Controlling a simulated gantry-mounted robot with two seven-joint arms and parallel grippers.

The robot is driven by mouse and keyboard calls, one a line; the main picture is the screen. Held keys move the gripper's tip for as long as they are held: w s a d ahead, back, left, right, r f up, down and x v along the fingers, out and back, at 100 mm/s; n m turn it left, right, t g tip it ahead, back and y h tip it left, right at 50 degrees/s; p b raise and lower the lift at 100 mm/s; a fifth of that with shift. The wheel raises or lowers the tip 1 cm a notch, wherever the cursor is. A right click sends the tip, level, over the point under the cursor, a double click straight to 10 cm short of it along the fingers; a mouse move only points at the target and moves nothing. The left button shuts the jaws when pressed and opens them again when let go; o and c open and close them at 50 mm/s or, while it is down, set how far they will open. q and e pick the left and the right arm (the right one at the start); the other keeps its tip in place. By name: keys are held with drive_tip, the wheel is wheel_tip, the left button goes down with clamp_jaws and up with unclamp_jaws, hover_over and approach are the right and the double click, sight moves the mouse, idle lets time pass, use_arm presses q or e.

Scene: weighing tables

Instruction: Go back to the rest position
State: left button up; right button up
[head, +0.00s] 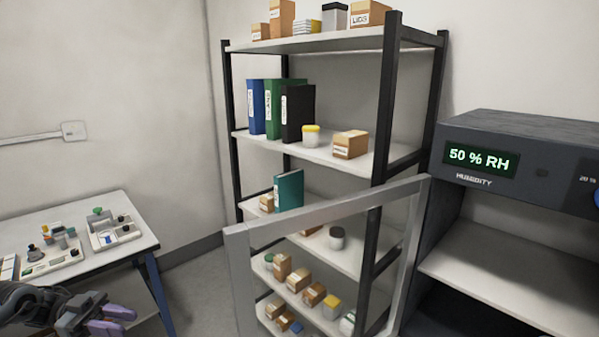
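My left gripper (127,321) is at the bottom left corner of the head view, in front of the white table (140,232). Its two purple fingers stand a little apart, and I see nothing between them. The wrist behind it is dark, and the rest of the arm is cut off by the picture edge. My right gripper is not in view.
Trays with small parts (115,232) lie on the table. A shelf rack (388,110) holds binders (297,112), boxes and jars. A humidity cabinet (550,135) reading 50 % RH stands at right; a grey door frame (330,212) stands open before the rack.

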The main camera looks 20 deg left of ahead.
use_arm(q)
drive_tip(key=s+d+f+n+g+h+p, duration=0.15)
drive_tip(key=s+d+f, duration=0.25)
drive_tip(key=d+f, duration=0.6)
drive_tip(key=s+d+f+g+h, duration=0.2)
drive_tip(key=s+d+f+h, duration=0.1)
drive_tip(key=d+f, duration=0.75)
drive_tip(key=s+d+r+n+t+y+p, duration=0.1)
drive_tip(key=s+d+n+t+y, duration=0.3)
drive_tip(key=d, duration=1)
drive_tip(key=w+d+n+t+y, duration=0.15)
drive_tip(key=d+t, duration=0.45)
drive_tip(key=d, duration=0.7)
drive_tip(key=w+a+n+g+y, duration=0.15)
drive_tip(key=a+n+y, duration=0.45)
drive_tip(key=a+y, duration=0.75)
drive_tip(key=s+a+f+g+y, duration=0.35)
drive_tip(key=s+a+g, duration=0.2)
drive_tip(key=s, duration=0.35)
wheel_tip(320, 180, up, 38)
drive_tip(key=p, duration=3.8)
drive_tip(key=shift+w+d+f+h+p, duration=0.25)
drive_tip(key=shift+d+h+p, duration=0.05)
drive_tip(key=shift+h, duration=0.1)
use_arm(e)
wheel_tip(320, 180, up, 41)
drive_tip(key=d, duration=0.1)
